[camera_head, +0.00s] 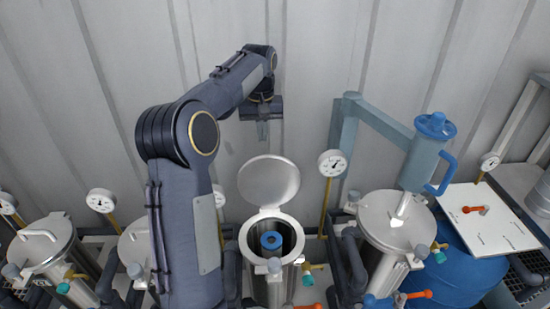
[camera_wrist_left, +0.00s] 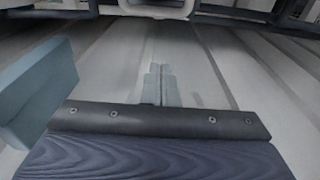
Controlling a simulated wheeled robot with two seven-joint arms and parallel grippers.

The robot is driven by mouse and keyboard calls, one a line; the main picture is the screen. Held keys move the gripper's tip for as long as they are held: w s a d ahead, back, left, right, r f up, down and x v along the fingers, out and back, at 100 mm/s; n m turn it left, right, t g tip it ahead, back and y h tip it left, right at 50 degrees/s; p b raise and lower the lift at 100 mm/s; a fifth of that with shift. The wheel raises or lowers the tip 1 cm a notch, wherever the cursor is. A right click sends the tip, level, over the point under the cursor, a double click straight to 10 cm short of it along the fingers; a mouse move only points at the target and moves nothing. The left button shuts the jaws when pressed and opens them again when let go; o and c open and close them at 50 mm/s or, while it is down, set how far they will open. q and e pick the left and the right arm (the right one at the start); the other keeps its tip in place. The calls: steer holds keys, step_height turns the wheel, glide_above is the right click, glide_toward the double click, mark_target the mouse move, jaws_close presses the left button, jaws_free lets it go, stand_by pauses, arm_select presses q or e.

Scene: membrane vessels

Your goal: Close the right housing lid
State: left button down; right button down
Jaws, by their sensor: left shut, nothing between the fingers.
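A round metal housing (camera_head: 287,244) stands open near the middle of the head view. Its lid (camera_head: 268,182) is raised and tilted back on the hinge behind the mouth. A blue ring-topped part (camera_head: 271,241) shows inside the housing. To the right, another housing has its lid (camera_head: 396,218) down. My left gripper (camera_head: 263,132) is above and behind the raised lid, apart from it, with the wall beyond. Its fingers are together and empty, as they also show in the wrist view (camera_wrist_left: 161,85). My right gripper is not in view.
Closed housings (camera_head: 42,240) stand at the left, one partly hidden by my left arm. Pressure gauges (camera_head: 332,163) rise between the housings.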

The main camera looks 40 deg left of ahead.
mark_target(268, 178)
arm_select(q)
step_height(268, 178, down, 9)
steer(key=s+d+p, duration=0.1)
steer(key=shift+s+d+f+p, duration=0.15)
steer(key=shift+d+p, duration=0.15)
steer(key=shift+p, duration=0.1)
steer(key=shift+a, duration=0.1)
stand_by(0.5)
